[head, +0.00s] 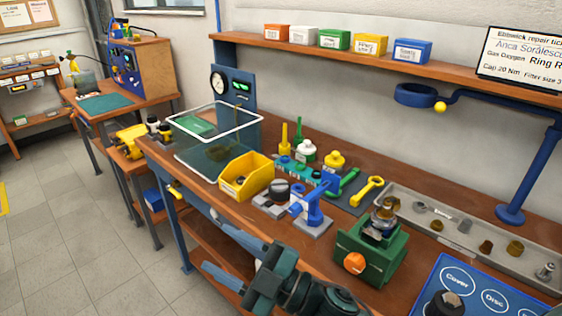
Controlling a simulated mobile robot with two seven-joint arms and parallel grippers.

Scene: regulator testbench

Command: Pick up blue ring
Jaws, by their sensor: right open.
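I cannot make out a loose blue ring. My right gripper (211,241) is in the lower middle, in front of the workbench's front edge. Its two fingers point left, spread apart, with nothing between them. It is well away from the blue round head. My left gripper is not in view.
The workbench (330,255) holds a yellow bin (246,176), a blue press (314,205), a green vise (370,256), a grey parts tray (470,229) and a blue mat (463,270). A clear-lidded box (216,121) stands at its far end. Open floor lies to the left.

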